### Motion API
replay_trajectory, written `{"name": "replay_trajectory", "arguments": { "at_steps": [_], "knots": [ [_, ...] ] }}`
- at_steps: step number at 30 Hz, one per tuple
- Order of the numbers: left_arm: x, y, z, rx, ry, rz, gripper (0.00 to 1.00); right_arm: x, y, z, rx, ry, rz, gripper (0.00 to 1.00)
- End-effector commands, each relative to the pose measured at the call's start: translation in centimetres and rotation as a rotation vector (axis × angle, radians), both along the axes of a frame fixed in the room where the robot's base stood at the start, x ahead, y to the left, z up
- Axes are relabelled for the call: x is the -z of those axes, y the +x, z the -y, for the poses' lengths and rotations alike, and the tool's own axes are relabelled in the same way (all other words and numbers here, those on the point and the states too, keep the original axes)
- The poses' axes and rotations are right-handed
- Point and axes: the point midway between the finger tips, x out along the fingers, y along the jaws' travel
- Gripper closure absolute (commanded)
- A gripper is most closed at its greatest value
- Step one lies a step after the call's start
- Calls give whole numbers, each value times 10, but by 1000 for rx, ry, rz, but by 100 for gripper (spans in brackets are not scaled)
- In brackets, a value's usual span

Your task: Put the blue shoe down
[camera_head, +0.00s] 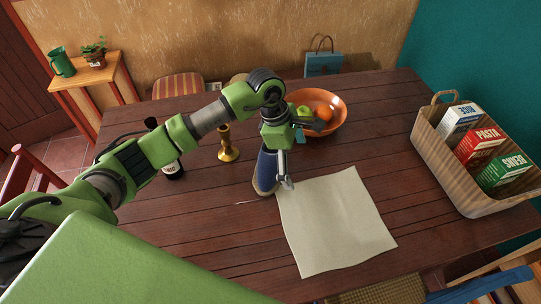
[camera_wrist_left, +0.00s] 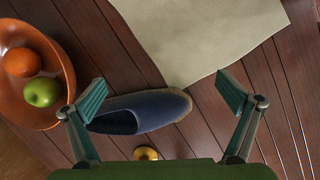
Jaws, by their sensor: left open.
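The blue shoe (camera_head: 265,172) rests on the dark wooden table (camera_head: 215,215), just left of the pale sheet (camera_head: 335,225). In the left wrist view the shoe (camera_wrist_left: 150,110) lies below and between the spread fingers, its light sole edge near the sheet (camera_wrist_left: 205,35). My left gripper (camera_head: 289,163) is open above the shoe; in the wrist view the open gripper (camera_wrist_left: 161,95) holds nothing. Part of the shoe is hidden behind the gripper in the head view. My right gripper is not in view.
An orange bowl (camera_head: 337,122) with fruit stands behind the gripper. A brass candlestick (camera_head: 227,145) and dark bottle (camera_head: 172,168) stand to the left. A basket (camera_head: 440,150) of boxes stands right.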

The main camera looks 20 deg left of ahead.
Motion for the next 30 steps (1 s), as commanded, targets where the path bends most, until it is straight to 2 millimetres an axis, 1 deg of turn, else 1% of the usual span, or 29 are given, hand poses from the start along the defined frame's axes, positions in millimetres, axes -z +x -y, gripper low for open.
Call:
{"name": "replay_trajectory", "arguments": {
  "at_steps": [1, 3, 6, 8, 11, 14, 18, 21, 24, 27, 30],
  "knots": [
    [-19, 5, -25, -23, 79, -19, 0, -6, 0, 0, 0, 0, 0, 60],
    [-34, 6, -55, -56, 173, -51, 0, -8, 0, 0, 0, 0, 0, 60],
    [-50, 4, -81, -92, 258, -85, 0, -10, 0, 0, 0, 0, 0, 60],
    [-54, 3, -90, -104, 285, -98, 0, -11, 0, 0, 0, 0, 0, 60],
    [-49, 1, -95, -110, 302, -108, 0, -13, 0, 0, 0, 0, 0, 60],
    [-32, 0, -94, -110, 300, -111, 0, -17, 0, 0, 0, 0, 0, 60],
    [-3, 0, -93, -110, 298, -111, 0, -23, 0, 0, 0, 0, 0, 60],
    [14, 0, -92, -109, 298, -109, 0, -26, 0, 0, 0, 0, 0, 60],
    [24, 1, -92, -109, 297, -106, 0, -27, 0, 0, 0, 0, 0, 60],
    [30, 1, -92, -108, 297, -105, 0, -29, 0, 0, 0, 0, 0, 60],
    [37, -1, -88, -106, 296, -106, 0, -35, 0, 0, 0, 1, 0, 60]
  ]
}}
